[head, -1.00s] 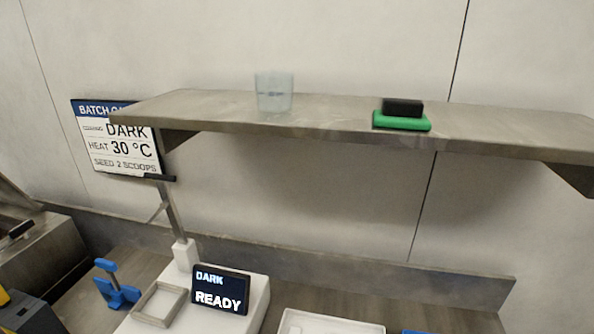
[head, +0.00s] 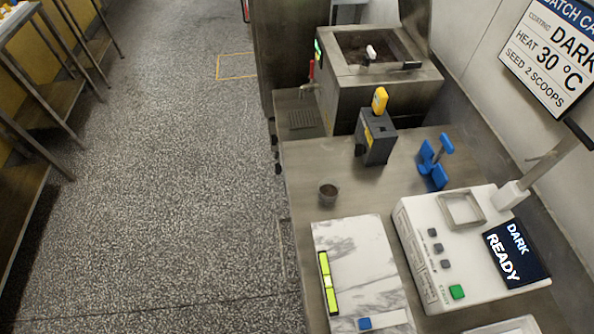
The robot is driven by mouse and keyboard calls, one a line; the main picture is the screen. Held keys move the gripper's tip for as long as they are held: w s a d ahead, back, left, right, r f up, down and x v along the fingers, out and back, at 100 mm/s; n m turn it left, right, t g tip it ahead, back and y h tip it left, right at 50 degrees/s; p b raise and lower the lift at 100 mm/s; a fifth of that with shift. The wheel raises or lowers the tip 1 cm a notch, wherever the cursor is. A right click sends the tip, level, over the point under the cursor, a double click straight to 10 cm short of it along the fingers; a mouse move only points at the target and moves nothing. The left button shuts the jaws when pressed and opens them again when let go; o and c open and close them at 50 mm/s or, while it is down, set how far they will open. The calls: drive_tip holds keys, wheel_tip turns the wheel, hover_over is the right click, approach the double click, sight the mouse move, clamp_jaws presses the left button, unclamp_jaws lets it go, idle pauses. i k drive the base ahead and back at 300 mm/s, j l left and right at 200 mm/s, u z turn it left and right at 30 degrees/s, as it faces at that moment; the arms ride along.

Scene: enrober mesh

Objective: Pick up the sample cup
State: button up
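A small cup (head: 328,193) with a dark inside stands upright on the steel counter (head: 300,165) in the head view. It is near the counter's left edge, just behind a white marble slab (head: 360,255). It is small in the picture, and I cannot tell whether it is the sample cup. The clear cup seen on the wall shelf a second ago is out of view now. My gripper does not show.
A white machine (head: 420,250) with a DARK READY screen (head: 515,252) stands right of the slab. Behind the cup are a grey-and-yellow device (head: 376,135), a blue stand (head: 434,165) and a steel tank (head: 375,75). Open speckled floor (head: 170,180) lies left.

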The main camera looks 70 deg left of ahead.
sight(329, 189)
drive_tip(key=j+u, duration=0.2)
drive_tip(key=u, duration=0.2)
drive_tip(key=j+u, duration=0.2)
drive_tip(key=u, duration=0.2)
drive_tip(key=j+u, duration=0.2)
drive_tip(key=u, duration=0.15)
drive_tip(key=i, duration=0.05)
